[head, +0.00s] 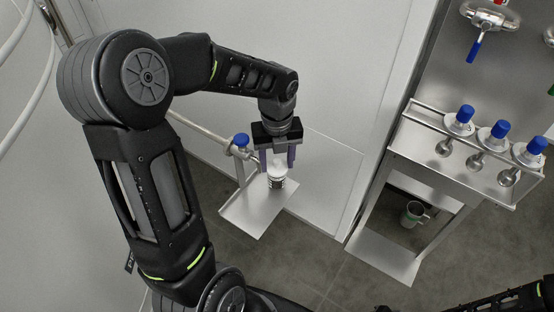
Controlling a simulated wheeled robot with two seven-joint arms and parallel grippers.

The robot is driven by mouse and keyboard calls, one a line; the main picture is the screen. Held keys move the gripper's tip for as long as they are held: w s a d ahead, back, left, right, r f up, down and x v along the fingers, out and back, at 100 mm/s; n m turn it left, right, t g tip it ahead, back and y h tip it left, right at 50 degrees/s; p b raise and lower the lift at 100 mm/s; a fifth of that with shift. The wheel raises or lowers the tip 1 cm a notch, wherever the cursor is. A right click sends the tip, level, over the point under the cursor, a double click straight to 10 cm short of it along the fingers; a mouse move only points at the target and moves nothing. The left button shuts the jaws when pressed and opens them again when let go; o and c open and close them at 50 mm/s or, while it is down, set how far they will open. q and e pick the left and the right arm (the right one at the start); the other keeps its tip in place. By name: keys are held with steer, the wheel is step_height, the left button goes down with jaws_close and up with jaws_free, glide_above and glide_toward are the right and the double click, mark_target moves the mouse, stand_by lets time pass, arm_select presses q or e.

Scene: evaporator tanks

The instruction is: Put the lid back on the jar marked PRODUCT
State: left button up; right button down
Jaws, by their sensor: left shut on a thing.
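A small jar (277,184) with dark markings stands on a metal shelf plate; its label is too small to read. A white lid (276,170) shows at the jar's top, between the fingers of my left gripper (278,160). The gripper points down and is shut on the lid. I cannot tell whether the lid is seated on the jar or just above it. Part of my right arm shows at the bottom right, but its gripper is out of view.
The metal shelf plate (245,208) has bare room left of the jar. A blue-capped valve (241,141) on a pipe is close left of the gripper. A mug (412,212) stands below.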

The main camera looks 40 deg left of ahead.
arm_select(q)
steer(key=o, duration=1.4)
steer(key=shift+o, duration=0.2)
steer(key=o, duration=0.4)
steer(key=shift+a+r, duration=0.1)
steer(key=shift+a+r+p, duration=0.1)
steer(key=shift+r+p, duration=3)
steer(key=shift+r, duration=0.3)
